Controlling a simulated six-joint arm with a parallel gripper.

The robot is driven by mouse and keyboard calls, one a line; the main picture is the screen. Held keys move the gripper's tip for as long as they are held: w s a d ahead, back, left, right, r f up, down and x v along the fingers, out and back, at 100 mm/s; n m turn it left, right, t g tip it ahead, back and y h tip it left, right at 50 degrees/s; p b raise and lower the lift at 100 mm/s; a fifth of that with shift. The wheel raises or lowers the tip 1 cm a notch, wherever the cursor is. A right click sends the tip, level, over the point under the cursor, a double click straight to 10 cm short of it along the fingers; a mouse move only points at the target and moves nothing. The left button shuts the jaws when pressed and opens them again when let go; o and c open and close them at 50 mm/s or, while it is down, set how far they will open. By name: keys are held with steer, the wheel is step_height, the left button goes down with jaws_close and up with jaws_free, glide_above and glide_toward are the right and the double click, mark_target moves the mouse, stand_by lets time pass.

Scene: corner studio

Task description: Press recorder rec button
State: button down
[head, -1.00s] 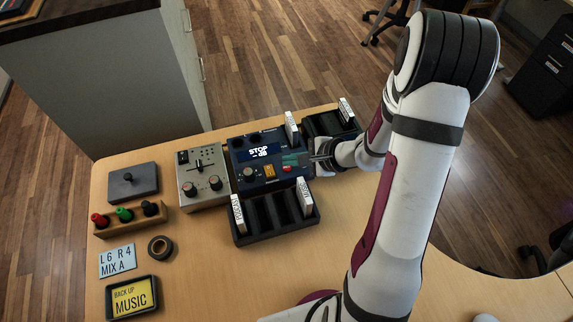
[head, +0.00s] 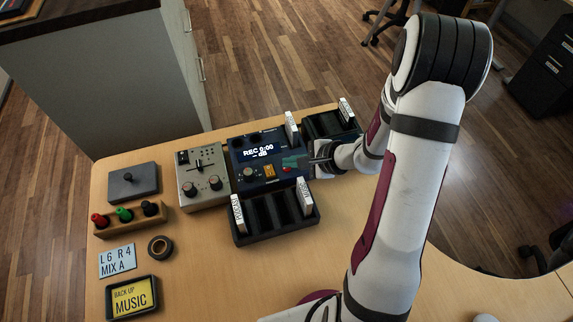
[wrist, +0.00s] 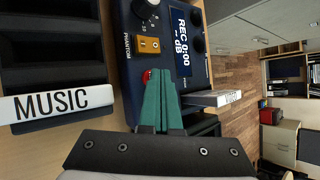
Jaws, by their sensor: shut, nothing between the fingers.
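The dark blue recorder (head: 243,172) stands at the back middle of the desk. Its screen (head: 259,151) reads "REC 0:00" and "-- dB"; the wrist view shows the same text on the screen (wrist: 182,42). The red button (head: 287,169) is on its front right; in the wrist view the red button (wrist: 147,75) is partly hidden by my fingers. My gripper (head: 294,161) is shut and empty, its green fingertips over the recorder's face beside the red button. In the wrist view my gripper (wrist: 160,82) points at the panel. I cannot tell whether the fingertips touch the button.
A grey mixer (head: 203,184) sits left of the recorder. A black slotted rack (head: 273,233) with white labelled cards stands in front, and another rack (head: 322,126) stands behind right. An orange PHANTOM switch (wrist: 147,45) is close to my fingertips. The desk's front middle is clear.

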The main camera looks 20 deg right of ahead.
steer(key=shift+r, duration=0.5)
step_height(320, 180, up, 6)
stand_by(0.8)
